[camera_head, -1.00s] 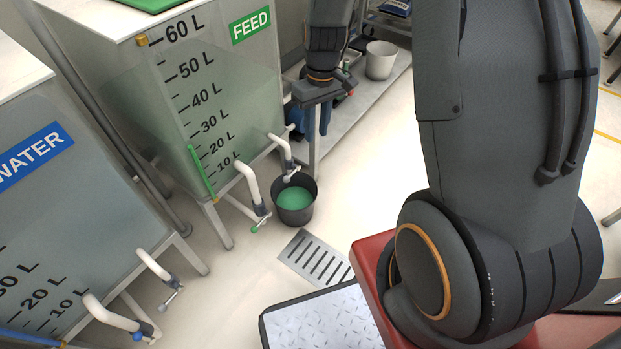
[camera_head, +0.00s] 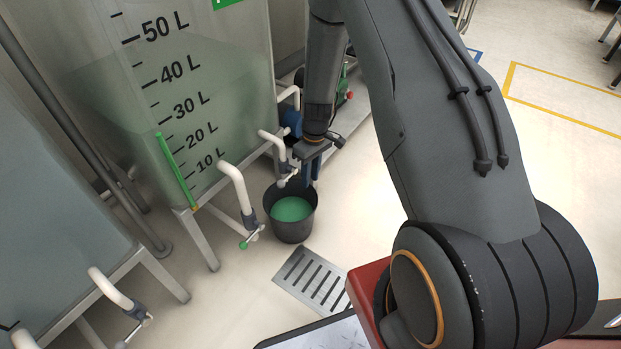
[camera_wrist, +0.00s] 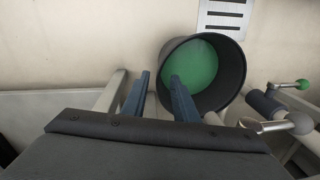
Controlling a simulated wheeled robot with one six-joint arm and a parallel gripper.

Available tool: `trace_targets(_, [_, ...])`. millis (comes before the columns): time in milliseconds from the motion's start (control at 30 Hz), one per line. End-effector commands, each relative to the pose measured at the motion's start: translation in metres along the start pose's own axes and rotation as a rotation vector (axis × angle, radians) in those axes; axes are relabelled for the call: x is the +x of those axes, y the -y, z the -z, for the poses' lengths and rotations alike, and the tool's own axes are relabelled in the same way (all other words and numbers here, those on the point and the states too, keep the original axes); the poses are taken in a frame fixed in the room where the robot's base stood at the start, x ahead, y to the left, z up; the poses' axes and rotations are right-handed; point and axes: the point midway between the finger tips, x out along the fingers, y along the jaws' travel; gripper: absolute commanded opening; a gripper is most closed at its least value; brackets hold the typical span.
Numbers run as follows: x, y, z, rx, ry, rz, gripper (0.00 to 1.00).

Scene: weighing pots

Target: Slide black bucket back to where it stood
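The black bucket (camera_head: 291,229) stands upright on the floor by the feed tank and holds green liquid (camera_head: 291,209). It also shows in the wrist view (camera_wrist: 236,72). My gripper (camera_head: 309,178) points down at the bucket's far rim in the head view. In the wrist view my gripper (camera_wrist: 160,75) has its two blue fingers apart, with nothing held between them. One finger appears outside the rim and the other overlaps the bucket's inside. Whether the fingertips are below the rim or touching it I cannot tell.
The feed tank (camera_head: 185,90) stands on a metal frame, with white pipes and a green-handled tap (camera_head: 247,232) close left of the bucket. A slotted floor drain (camera_head: 313,280) lies just in front of the bucket. Open floor (camera_head: 370,180) is to the right.

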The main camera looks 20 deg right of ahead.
Motion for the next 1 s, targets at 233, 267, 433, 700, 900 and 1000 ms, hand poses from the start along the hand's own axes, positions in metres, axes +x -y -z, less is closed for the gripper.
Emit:
trace_targets(233, [-0.001, 0.000, 0.000, 0.001, 0.000, 0.000, 0.26])
trace_targets(267, [0.000, 0.000, 0.000, 0.001, 0.000, 0.000, 0.26])
trace_targets(433, [0.013, 0.000, -0.001, 0.002, 0.002, 0.002, 0.26])
trace_targets(700, [0.060, 0.000, -0.001, 0.001, 0.003, 0.002, 0.26])
trace_targets(900, [0.093, 0.000, -0.001, 0.002, 0.002, 0.002, 0.26])
trace_targets(1000, [0.105, 0.000, 0.000, 0.001, 0.001, 0.001, 0.26])
